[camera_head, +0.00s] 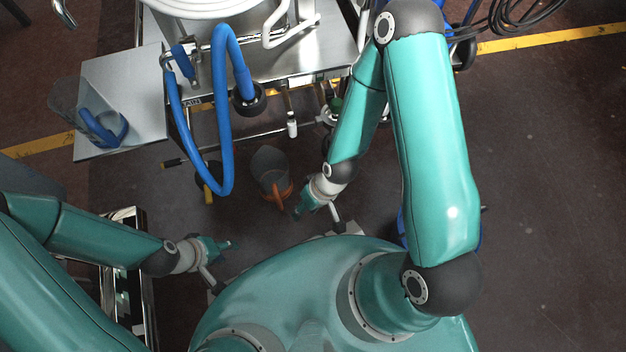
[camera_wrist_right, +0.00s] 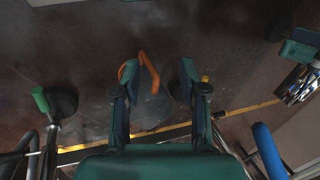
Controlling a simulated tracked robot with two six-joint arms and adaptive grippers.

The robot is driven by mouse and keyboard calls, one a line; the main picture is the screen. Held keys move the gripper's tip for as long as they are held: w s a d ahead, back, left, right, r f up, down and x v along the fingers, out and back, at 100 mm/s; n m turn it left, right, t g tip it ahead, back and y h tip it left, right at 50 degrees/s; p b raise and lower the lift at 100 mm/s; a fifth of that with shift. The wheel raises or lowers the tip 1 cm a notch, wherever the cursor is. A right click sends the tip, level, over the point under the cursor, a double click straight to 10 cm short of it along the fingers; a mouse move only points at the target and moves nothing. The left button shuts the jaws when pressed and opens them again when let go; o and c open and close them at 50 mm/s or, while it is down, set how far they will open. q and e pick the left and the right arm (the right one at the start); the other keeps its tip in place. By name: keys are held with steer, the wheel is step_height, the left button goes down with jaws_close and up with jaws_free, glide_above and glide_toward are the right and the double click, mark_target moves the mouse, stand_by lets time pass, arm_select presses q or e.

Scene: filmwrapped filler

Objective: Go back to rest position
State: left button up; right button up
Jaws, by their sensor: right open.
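My right gripper (camera_head: 298,212) hangs low in front of the machine, near a grey see-through jug (camera_head: 268,160) with an orange handle (camera_head: 277,193). In the right wrist view its two fingers (camera_wrist_right: 157,82) stand apart. The orange handle (camera_wrist_right: 149,68) shows between them, close to the left finger; I cannot tell whether they touch. The jug body (camera_wrist_right: 150,108) shows faintly behind the fingers. My left gripper (camera_head: 226,246) is at the lower left, beside my base and apart from the jug. Its fingers are too small to read.
A metal side shelf (camera_head: 140,90) holds a clear jug with a blue handle (camera_head: 103,130). A blue hose (camera_head: 222,120) loops down from the steel machine (camera_head: 310,50). A shiny metal frame (camera_head: 125,290) stands under my left arm. The floor at right is clear.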

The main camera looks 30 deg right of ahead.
steer(key=d+m, duration=0.1)
steer(key=s+m, duration=0.1)
steer(key=shift+d+r+m, duration=0.2)
steer(key=shift+d+m, duration=0.15)
steer(key=shift+m, duration=0.05)
steer(key=shift+w, duration=0.1)
step_height(320, 180, up, 33)
steer(key=p, duration=3.3)
